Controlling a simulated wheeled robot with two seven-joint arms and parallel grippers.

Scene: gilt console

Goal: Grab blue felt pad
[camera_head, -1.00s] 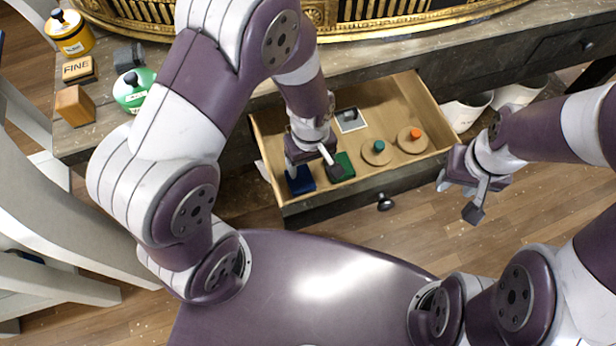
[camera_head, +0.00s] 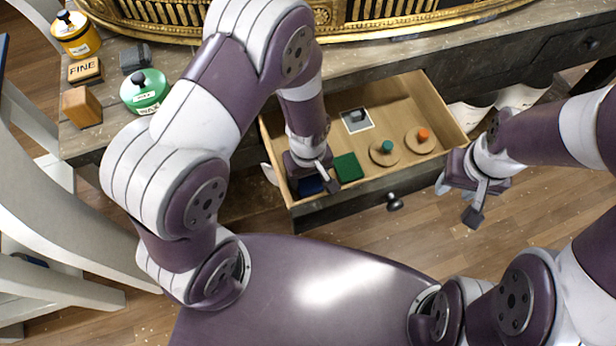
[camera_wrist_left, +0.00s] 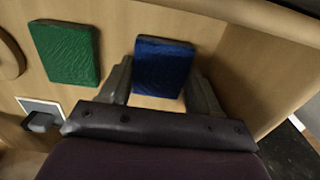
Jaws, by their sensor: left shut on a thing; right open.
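The blue felt pad (camera_wrist_left: 163,67) is between the two fingers of my left gripper (camera_wrist_left: 160,78) in the left wrist view. In the head view the blue pad (camera_head: 311,185) is partly hidden under my left gripper (camera_head: 318,184), at the drawer's front left corner. My left gripper is shut on the pad's sides. Whether the pad is clear of the drawer floor I cannot tell. My right gripper (camera_head: 459,199) is open and empty, outside the drawer to its right.
The open drawer (camera_head: 390,94) also holds a green felt pad (camera_head: 347,167), a white square with a grey knob (camera_head: 356,120), and two wooden discs with teal (camera_head: 388,147) and orange (camera_head: 423,134) knobs. Jars and blocks stand on the console top (camera_head: 78,142) at left.

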